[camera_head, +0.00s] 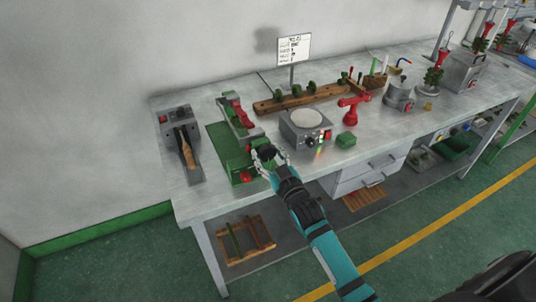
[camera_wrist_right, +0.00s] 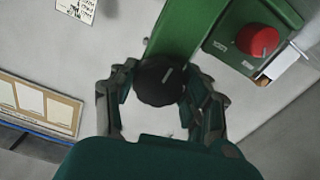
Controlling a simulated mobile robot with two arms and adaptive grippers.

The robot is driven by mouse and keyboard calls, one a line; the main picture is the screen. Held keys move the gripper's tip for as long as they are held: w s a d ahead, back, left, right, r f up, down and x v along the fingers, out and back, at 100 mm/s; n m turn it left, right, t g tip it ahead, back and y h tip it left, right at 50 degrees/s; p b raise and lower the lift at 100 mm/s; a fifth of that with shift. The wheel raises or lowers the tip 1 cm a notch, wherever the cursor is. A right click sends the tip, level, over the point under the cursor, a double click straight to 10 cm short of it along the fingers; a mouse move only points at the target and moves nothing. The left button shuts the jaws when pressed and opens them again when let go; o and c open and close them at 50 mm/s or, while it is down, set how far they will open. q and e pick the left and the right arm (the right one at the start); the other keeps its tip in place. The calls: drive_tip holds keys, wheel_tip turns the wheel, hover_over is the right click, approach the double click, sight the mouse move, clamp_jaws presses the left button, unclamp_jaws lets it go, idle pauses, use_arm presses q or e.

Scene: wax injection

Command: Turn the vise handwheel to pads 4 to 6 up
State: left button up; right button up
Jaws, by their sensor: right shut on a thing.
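The green vise (camera_head: 228,143) with red jaw parts stands at the left end of the workbench. Its black round handwheel (camera_head: 267,153) is at the vise's near right side. In the right wrist view the handwheel (camera_wrist_right: 159,82) sits between the fingers, with a pale mark on its face. My right gripper (camera_head: 270,158) is shut on the handwheel; in the wrist view its fingers (camera_wrist_right: 160,95) lie on both sides of it. I cannot read any pad numbers. My left gripper is not in view.
A red button (camera_wrist_right: 258,40) on a green box is close to the right fingers. A grey unit (camera_head: 179,145) stands at the left. A sign (camera_head: 294,48) stands behind.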

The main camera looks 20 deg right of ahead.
drive_tip(key=shift+f, duration=0.2)
drive_tip(key=o, duration=1.2)
drive_tip(key=shift+r, duration=0.15)
drive_tip(key=shift+c, duration=0.2)
drive_tip(key=shift+s, duration=0.1)
drive_tip(key=s, duration=1.2)
drive_tip(key=shift+d, duration=0.2)
drive_tip(key=shift+w, duration=0.1)
